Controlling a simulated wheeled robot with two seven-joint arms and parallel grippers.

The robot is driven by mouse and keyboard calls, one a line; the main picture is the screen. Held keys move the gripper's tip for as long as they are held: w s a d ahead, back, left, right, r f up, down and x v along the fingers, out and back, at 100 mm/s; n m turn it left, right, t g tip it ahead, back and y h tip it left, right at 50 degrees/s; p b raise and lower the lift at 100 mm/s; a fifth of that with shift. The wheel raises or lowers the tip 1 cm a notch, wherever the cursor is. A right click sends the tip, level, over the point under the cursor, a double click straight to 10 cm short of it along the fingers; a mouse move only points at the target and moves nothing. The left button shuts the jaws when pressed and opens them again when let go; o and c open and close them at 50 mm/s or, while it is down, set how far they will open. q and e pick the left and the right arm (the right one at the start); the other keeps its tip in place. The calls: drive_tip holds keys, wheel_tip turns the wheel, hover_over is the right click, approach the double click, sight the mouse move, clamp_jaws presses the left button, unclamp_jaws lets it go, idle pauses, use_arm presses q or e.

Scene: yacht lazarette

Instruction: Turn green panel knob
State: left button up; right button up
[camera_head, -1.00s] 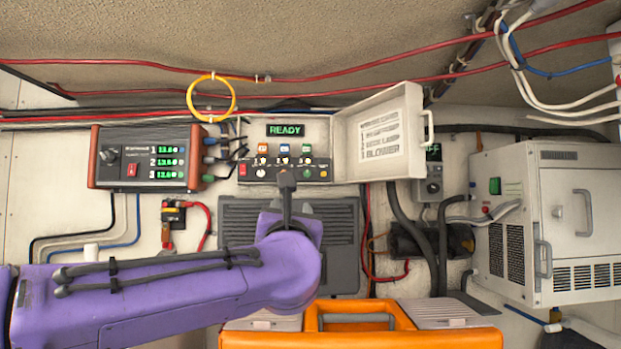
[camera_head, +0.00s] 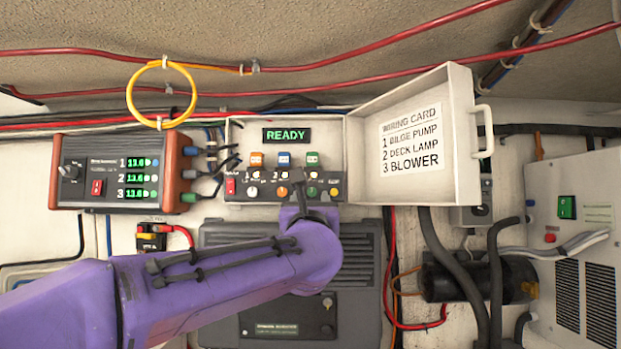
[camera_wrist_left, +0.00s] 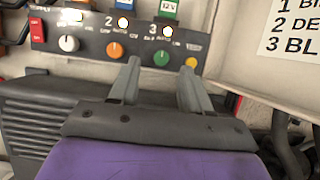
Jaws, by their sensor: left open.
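The green knob (camera_wrist_left: 161,57) is on the dark front of the switch panel (camera_wrist_left: 95,28), under the number 3. In the left wrist view, my left gripper (camera_wrist_left: 160,66) is open, and the green knob shows between its two fingertips. Any gap in depth is hard to judge. The orange knob (camera_wrist_left: 114,50) is left of the fingers, the yellow knob (camera_wrist_left: 191,62) behind the right fingertip. In the head view, my left gripper (camera_head: 298,180) is in front of the panel (camera_head: 240,195), with the green knob (camera_head: 312,191) just to its right. My right gripper is not in view.
The open lid (camera_head: 465,150) with the wiring card (camera_head: 411,138) stands right of the panel. The display (camera_head: 286,135) reads READY. A power unit (camera_head: 85,185) is at the left, a grey ribbed case (camera_head: 360,240) below. A white knob (camera_wrist_left: 68,43) is further left.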

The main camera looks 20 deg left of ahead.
sight(312, 193)
use_arm(q)
drive_tip(key=x, duration=0.1)
drive_tip(key=p+x, duration=0.2)
drive_tip(key=x, duration=0.1)
drive_tip(key=shift+w+d, duration=0.25)
drive_tip(key=shift+w+a+p, duration=0.1)
drive_tip(key=shift+a+p, duration=0.2)
drive_tip(key=shift+f, duration=0.1)
drive_tip(key=shift+w, duration=0.1)
clamp_jaws()
